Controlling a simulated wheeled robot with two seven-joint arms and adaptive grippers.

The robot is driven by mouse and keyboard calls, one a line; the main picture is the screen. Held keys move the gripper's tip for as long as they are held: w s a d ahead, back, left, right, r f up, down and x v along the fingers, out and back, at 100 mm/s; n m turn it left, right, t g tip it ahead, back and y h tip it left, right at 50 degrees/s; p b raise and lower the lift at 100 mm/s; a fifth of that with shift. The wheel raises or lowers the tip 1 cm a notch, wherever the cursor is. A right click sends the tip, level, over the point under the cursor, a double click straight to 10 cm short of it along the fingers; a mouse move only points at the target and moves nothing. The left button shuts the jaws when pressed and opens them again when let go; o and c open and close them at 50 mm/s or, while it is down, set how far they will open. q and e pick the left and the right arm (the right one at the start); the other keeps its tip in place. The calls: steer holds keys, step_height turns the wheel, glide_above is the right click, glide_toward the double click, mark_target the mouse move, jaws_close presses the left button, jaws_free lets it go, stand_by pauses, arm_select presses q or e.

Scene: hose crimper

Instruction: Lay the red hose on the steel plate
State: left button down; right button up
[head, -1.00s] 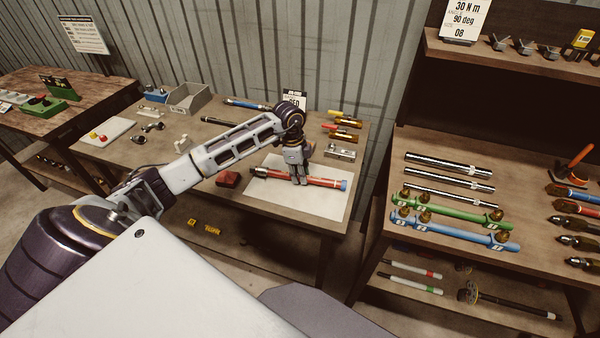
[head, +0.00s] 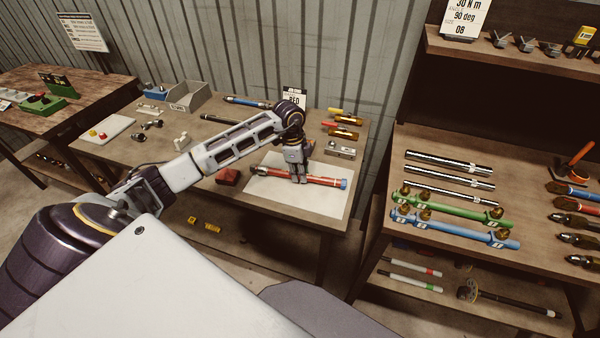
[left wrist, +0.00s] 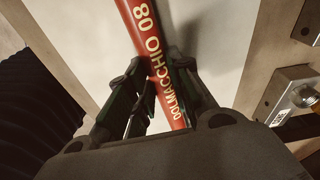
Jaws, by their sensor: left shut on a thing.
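The red hose (head: 322,181) is a straight red tube with a pale left end and a blue band near its right end. It lies along the pale steel plate (head: 285,203), over or on it; contact is hard to tell. My left gripper (head: 299,179) points down at the hose's middle and is shut on it. In the left wrist view the red hose (left wrist: 146,35), with yellow lettering, runs between the two fingers (left wrist: 160,95), with the pale plate (left wrist: 215,45) behind it. My right gripper is not in view.
A dark red block (head: 228,176) sits just left of the plate. A metal block (head: 340,149) and yellow-tipped fittings (head: 343,133) lie behind it. A grey bin (head: 190,97) stands at the back left. A second table (head: 440,150) with several tubes is at right.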

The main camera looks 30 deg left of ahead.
arm_select(q)
steer(key=shift+f, duration=0.1)
steer(key=c, duration=1.2)
jaws_free()
step_height(320, 180, up, 12)
steer(key=a, duration=0.1)
steer(key=shift+s+a, duration=0.3)
steer(key=shift+a, duration=0.05)
steer(key=shift+f, duration=0.1)
